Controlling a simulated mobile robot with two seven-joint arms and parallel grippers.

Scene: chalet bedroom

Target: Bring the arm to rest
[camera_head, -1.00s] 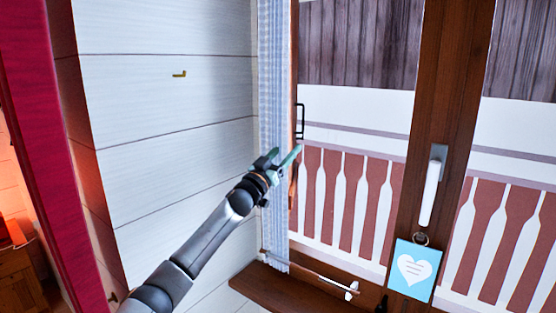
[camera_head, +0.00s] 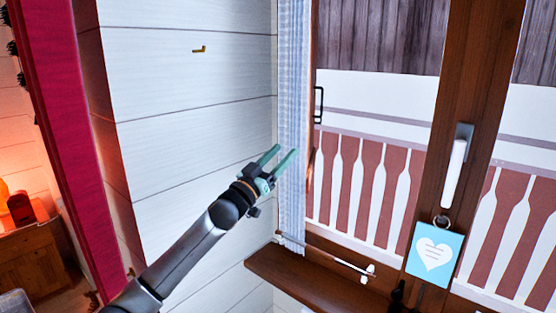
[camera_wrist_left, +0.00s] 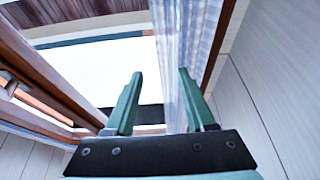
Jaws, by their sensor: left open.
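My left gripper (camera_head: 282,160) is raised in front of the white plank wall, just left of the light blue curtain in the head view. Its two green fingers are apart with nothing between them. In the left wrist view the open fingers (camera_wrist_left: 158,100) point up toward the window, with the curtain (camera_wrist_left: 190,50) behind the right finger. I cannot tell how far the fingertips are from the curtain. My right gripper is not in view.
The window frame (camera_head: 459,110) has a white handle (camera_head: 453,172) and a blue heart tag (camera_head: 435,254) hanging from it. A wooden sill (camera_head: 285,275) juts out below. A brass hook (camera_head: 199,49) is on the wall. A red curtain (camera_head: 75,130) hangs at left.

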